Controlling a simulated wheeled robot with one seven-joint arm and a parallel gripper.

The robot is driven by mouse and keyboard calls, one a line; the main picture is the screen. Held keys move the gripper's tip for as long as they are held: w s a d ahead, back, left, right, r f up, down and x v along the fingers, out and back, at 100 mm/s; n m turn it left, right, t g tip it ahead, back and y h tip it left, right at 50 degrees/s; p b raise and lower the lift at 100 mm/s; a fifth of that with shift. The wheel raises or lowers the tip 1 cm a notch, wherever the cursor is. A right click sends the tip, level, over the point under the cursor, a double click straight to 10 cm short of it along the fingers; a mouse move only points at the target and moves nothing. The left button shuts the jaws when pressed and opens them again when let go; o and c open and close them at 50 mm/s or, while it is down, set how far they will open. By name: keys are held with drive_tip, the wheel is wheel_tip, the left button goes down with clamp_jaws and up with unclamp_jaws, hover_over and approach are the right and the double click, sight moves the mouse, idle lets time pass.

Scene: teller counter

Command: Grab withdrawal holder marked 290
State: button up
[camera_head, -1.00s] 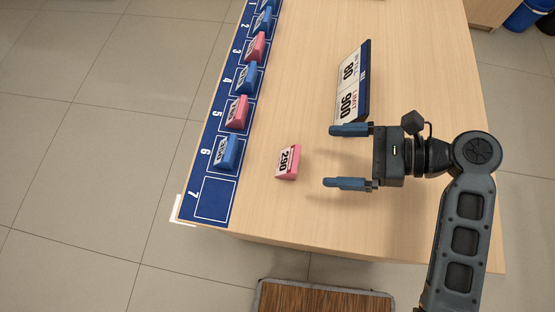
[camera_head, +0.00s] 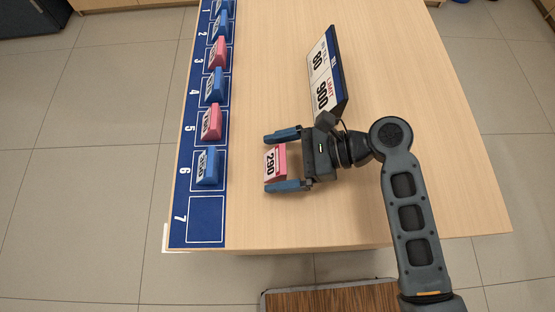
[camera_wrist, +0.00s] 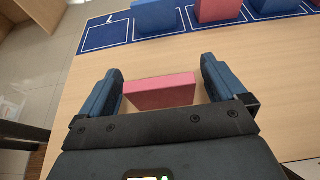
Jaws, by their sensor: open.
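The pink withdrawal holder marked 290 (camera_head: 271,163) stands on the wooden counter, to the right of the blue numbered strip. My gripper (camera_head: 284,160) is open, with one blue finger on each side of the holder. In the wrist view the pink holder (camera_wrist: 160,92) sits between the two fingers of my gripper (camera_wrist: 163,85), with a gap visible on both sides. Its label faces away from the wrist camera and is hidden there.
The blue strip (camera_head: 178,215) has numbered slots; slots 1 to 6 hold blue and pink holders, and slot 7 (camera_head: 205,220) is empty. A sign (camera_head: 326,75) reading 80 and LIMIT 900 stands just behind my gripper. The counter's right side is clear.

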drive_tip(key=shift+a, duration=0.2)
drive_tip(key=shift+c, duration=0.5)
drive_tip(key=c, duration=1)
drive_tip(key=shift+o, duration=0.2)
